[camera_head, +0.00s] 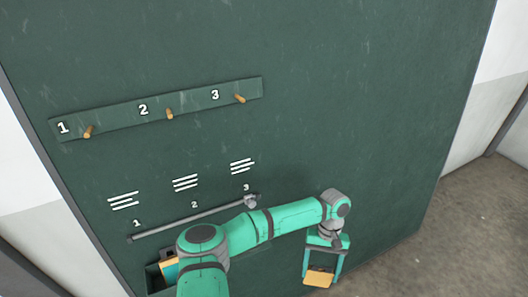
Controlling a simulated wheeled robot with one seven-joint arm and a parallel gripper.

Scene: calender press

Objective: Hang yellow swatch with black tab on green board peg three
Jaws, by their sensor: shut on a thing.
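The green board (350,90) fills most of the head view. Its peg strip carries three wooden pegs beside the numbers 1, 2 and 3. Peg three (240,98) is at the right end of the strip and is bare. My gripper (320,271) is at the lower right, below and to the right of peg three, pointing down. It is shut on a yellow-orange swatch (318,280) with a dark strip along its top edge. The swatch hangs apart from the pegs. The exact grip on its tab is too small to tell.
Peg one (88,132) and peg two (169,113) are bare. A grey rail (185,220) runs below white line marks numbered 1 to 3. A dark bin (153,281) at the lower left holds another orange piece (169,270), partly hidden by my arm. The board right of the pegs is clear.

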